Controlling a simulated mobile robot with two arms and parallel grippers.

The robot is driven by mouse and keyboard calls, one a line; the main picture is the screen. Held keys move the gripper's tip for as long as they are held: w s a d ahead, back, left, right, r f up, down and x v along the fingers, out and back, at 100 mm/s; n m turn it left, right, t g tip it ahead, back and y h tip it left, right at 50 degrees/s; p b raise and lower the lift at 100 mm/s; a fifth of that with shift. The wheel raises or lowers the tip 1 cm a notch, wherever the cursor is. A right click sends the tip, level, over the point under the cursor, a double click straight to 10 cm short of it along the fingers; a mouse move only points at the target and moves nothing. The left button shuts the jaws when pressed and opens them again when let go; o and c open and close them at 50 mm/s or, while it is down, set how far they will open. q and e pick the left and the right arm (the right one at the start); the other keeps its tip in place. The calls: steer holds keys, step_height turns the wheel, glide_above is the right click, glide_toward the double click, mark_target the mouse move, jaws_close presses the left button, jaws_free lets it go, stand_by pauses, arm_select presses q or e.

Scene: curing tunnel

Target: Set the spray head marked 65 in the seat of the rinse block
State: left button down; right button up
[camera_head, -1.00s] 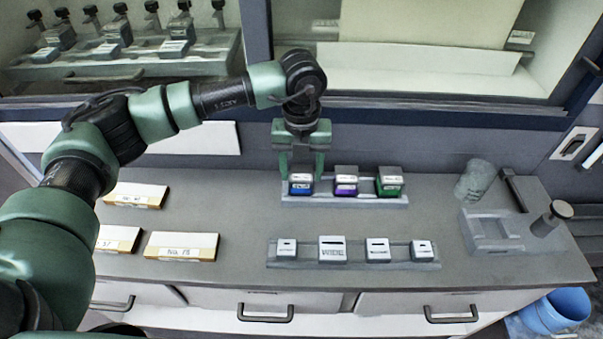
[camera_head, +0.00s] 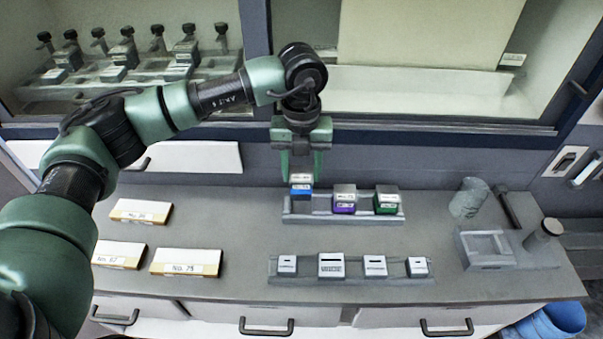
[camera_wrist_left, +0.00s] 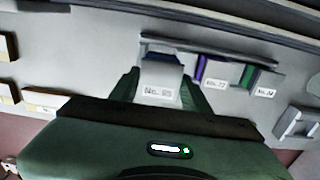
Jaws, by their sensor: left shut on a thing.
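My left gripper (camera_head: 301,178) is shut on a small block with a blue band and a white label, the blue spray head (camera_head: 301,190). It holds the head upright, just above the left end of the back rack (camera_head: 325,216). In the left wrist view the label on the held spray head (camera_wrist_left: 160,92) seems to read No. 65, though it is blurred. A grey block with a square open recess, apparently the rinse block (camera_head: 487,263), stands at the right of the counter. Its recess looks empty. My right gripper is not in view.
A purple head (camera_head: 344,201) and a green head (camera_head: 387,203) sit in the back rack. A front rack (camera_head: 350,278) holds several white-topped blocks. White labelled plates (camera_head: 186,262) lie at left. A grey cylinder (camera_head: 469,198) and a knobbed post (camera_head: 543,234) flank the recess.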

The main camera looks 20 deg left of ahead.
arm_select(q)
steer(key=shift+w, duration=0.1)
steer(key=shift+r+p, duration=0.75)
steer(key=shift+r, duration=0.7)
steer(key=shift+f, duration=0.1)
